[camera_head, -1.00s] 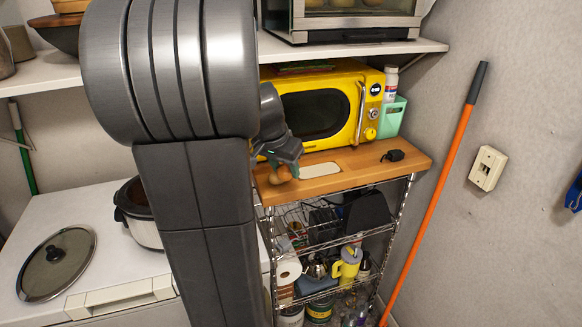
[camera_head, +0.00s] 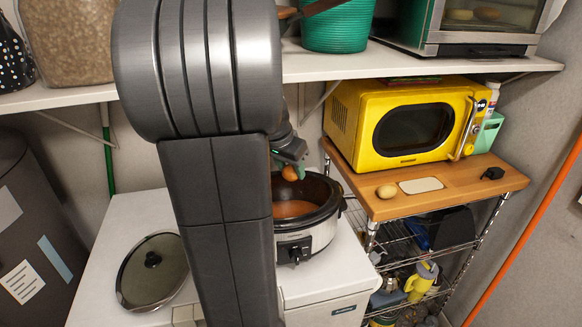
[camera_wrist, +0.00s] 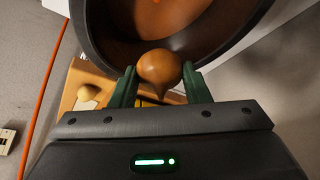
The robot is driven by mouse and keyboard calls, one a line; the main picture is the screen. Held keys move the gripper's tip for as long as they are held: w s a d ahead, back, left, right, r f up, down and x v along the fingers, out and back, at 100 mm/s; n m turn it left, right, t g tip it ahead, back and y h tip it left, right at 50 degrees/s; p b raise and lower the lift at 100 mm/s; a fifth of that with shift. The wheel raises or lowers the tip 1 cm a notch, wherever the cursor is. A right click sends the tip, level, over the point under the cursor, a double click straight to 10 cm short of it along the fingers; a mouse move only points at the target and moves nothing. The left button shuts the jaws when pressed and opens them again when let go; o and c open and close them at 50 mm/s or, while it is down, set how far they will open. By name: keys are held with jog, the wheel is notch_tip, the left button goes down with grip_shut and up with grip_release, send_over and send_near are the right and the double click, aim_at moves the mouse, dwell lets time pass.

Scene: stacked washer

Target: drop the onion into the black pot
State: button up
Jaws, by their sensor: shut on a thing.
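The onion (camera_head: 290,173), round and orange-brown, is held between the green fingertips of my gripper (camera_head: 287,163) in the head view. The wrist view shows my gripper (camera_wrist: 160,80) shut on the onion (camera_wrist: 159,66), with a finger on each side. The black pot (camera_head: 322,236) is a cooker with a dark rim, silver outside and brown contents. It stands open on the white top, partly hidden by my arm. The onion appears at or above the pot's opening; its exact height is hard to tell. The pot's dark wall (camera_wrist: 100,40) fills the top of the wrist view.
A glass lid (camera_head: 152,272) lies left of my arm on the white top. A potato-like item (camera_head: 386,191) lies on the wooden board (camera_head: 450,190) by the yellow microwave (camera_head: 400,125). A white shelf (camera_head: 480,68) runs above and behind the pot.

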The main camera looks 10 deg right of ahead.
notch_tip(320, 180, down, 6)
jog(key=b, duration=0.4)
jog(key=o, duration=1.1)
jog(key=v, duration=1.4)
jog(key=shift+f+b, duration=0.1)
jog(key=shift+b, duration=0.25)
